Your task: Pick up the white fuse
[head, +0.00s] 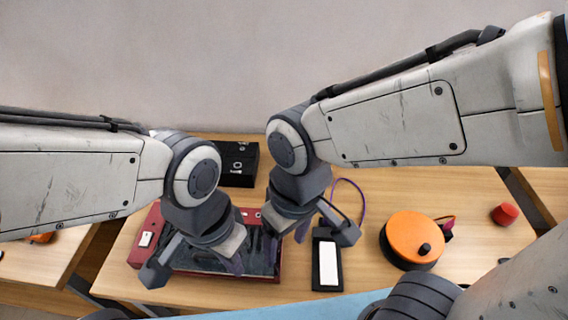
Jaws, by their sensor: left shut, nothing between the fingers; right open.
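A white rectangular block (328,264) lies in a black holder (318,250) at the table's front middle; it may be the white fuse. A smaller white piece (147,239) sits on the left end of a red tray (200,270); I cannot tell what it is. My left gripper (235,263) is shut and empty, low over the dark inside of the red tray. My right gripper (286,241) is open and empty near the tray's right end, left of the block. My wrists hide part of the tray.
A black box (238,163) stands at the back. A round orange-topped device (413,236) with a black knob is right of the holder. A red cylinder (505,214) lies at the far right. A purple cable (360,195) curves behind the holder.

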